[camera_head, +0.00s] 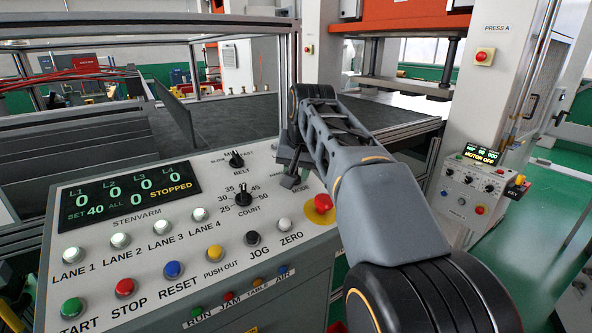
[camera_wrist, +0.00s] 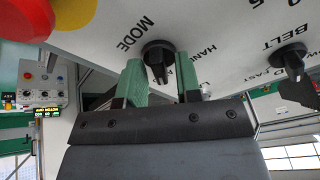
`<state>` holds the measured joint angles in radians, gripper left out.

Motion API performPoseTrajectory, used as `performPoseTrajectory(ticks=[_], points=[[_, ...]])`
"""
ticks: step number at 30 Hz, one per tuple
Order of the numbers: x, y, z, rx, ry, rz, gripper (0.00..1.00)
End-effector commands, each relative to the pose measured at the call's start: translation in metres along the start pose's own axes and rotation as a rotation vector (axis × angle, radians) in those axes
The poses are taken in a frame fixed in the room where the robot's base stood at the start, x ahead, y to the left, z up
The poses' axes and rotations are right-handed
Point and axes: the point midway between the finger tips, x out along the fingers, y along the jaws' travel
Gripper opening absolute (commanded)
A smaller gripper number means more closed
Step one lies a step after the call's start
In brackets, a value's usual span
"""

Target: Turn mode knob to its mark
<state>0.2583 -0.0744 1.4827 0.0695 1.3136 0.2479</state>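The mode knob (camera_wrist: 158,52) is a black pointer knob on the light panel, beside the word MODE in the wrist view. Its raised bar points down in that view. The lettering past it, starting HAND, is partly covered by a finger, and I cannot make out a mark. My gripper (camera_wrist: 161,76) is open, its two green fingers apart. The knob shows in the gap between the fingertips; I cannot tell whether either touches it. In the head view my gripper (camera_head: 290,168) is over the panel's right end and hides the mode knob.
The panel (camera_head: 140,235) carries a belt knob (camera_head: 236,159), a count knob (camera_head: 243,196), a red mushroom button (camera_head: 321,207) and several coloured push buttons. The display (camera_head: 130,198) reads STOPPED. The red button is close to my arm. A press post with another control box (camera_head: 477,188) stands at right.

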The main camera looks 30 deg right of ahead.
Motion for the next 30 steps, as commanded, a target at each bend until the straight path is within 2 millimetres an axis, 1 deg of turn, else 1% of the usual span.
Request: performPoseTrajectory(ticks=[1,9,10,20,26,30], points=[[-0.0001,0.0000,0.0000,0.000,0.000,0.000,0.27],[-0.0002,0.0000,0.0000,0.000,0.000,0.000,0.01],[-0.0002,0.0000,0.0000,0.000,0.000,0.000,0.00],[-0.0004,0.0000,0.0000,-0.024,0.000,-0.004,0.00],[-0.0005,0.0002,0.0000,-0.126,0.000,-0.019,0.00],[-0.0005,0.0003,-0.0001,-0.242,0.000,-0.038,0.00]])
